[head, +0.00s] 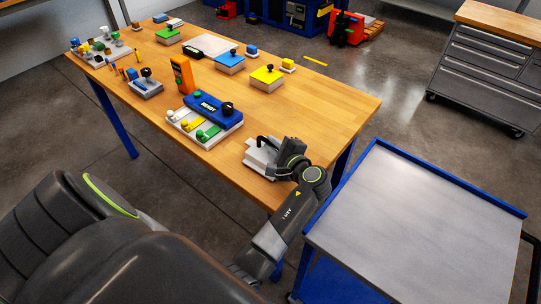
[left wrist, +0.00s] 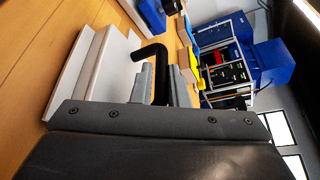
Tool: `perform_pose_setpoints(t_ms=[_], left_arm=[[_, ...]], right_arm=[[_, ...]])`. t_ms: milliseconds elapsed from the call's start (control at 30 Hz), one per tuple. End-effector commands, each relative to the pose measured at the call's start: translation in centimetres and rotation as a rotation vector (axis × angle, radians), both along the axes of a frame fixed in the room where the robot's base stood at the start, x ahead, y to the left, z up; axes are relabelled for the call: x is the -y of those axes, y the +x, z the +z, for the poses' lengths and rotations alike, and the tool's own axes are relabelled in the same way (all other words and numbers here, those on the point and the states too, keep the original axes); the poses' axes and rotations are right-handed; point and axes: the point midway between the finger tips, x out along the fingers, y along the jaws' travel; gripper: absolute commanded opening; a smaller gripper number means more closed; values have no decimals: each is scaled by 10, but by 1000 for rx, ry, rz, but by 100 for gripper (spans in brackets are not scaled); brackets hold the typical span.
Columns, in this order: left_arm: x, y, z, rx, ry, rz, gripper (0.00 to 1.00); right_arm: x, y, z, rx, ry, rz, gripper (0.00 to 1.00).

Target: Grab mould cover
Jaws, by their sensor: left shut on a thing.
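The mould cover (head: 257,157) is a pale block with a black bent handle, at the near right end of the wooden table. In the left wrist view it shows as a white slab (left wrist: 108,68) beside a second white piece; I cannot tell whether they touch. My left gripper (head: 277,148) is at the cover's handle. In the left wrist view, its two grey fingers (left wrist: 160,84) are shut around the black handle (left wrist: 150,54). The gripper hides part of the cover in the head view. My right gripper is not in view.
A white panel (head: 182,125) with a blue box and coloured pieces stands left of the cover. An orange device (head: 182,75) and blue (head: 230,64) and yellow (head: 267,78) blocks stand farther back. A blue cart (head: 430,225) with a bare grey top stands right of the table.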

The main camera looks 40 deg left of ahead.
Motion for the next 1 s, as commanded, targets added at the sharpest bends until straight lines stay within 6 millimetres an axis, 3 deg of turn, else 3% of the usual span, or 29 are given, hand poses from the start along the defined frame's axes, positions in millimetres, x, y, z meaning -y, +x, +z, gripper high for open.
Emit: perform_pose_setpoints(t_ms=[233, 1000], left_arm=[[0, -1, -3, -4, -4, 3, 0], [0, -2, -5, -8, -8, 5, 0]], right_arm=[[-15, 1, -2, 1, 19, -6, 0], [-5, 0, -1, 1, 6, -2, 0]])
